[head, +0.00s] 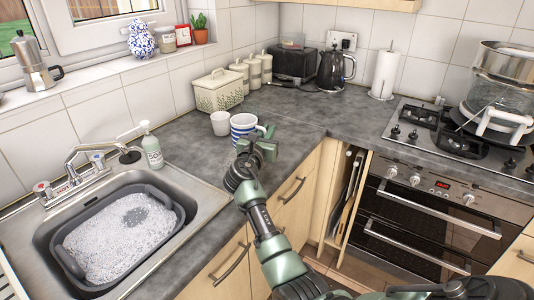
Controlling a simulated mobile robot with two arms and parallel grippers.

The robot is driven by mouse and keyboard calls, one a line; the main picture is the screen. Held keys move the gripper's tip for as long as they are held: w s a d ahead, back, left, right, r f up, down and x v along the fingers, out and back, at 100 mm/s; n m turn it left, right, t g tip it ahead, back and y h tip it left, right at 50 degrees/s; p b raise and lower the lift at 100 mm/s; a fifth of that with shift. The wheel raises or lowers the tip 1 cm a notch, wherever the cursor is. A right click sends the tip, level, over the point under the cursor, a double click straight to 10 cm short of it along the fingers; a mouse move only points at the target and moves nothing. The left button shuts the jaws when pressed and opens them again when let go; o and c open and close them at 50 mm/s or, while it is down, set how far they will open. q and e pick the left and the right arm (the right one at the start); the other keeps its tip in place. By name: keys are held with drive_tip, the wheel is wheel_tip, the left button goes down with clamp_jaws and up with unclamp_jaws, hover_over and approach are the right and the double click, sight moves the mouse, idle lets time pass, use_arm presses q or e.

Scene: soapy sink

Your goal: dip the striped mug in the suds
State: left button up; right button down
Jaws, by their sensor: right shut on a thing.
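The blue and white striped mug (240,124) is upright at the counter, beside a plain pale mug (220,124). My right gripper (258,138) is at the striped mug's near right side and shut on it; the fingers partly cover the mug. I cannot tell whether the mug's base touches the counter. White suds (112,238) fill a grey basin (172,197) in the sink at the lower left, with a darker gap in the foam. My left gripper is not in view.
A soap bottle (152,148) and the tap (84,163) stand behind the basin. A cream bread bin (218,92) and canisters (253,72) line the wall. Grey counter (190,165) lies clear between mugs and sink. The hob (440,130) is at right.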

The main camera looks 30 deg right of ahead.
drive_tip(key=shift+f, duration=3.6)
drive_tip(key=c, duration=1.8)
unclamp_jaws()
drive_tip(key=shift+f, duration=0.2)
drive_tip(key=shift+c, duration=0.2)
drive_tip(key=o, duration=0.3)
drive_tip(key=shift+o, duration=0.2)
drive_tip(key=shift+b, duration=0.3)
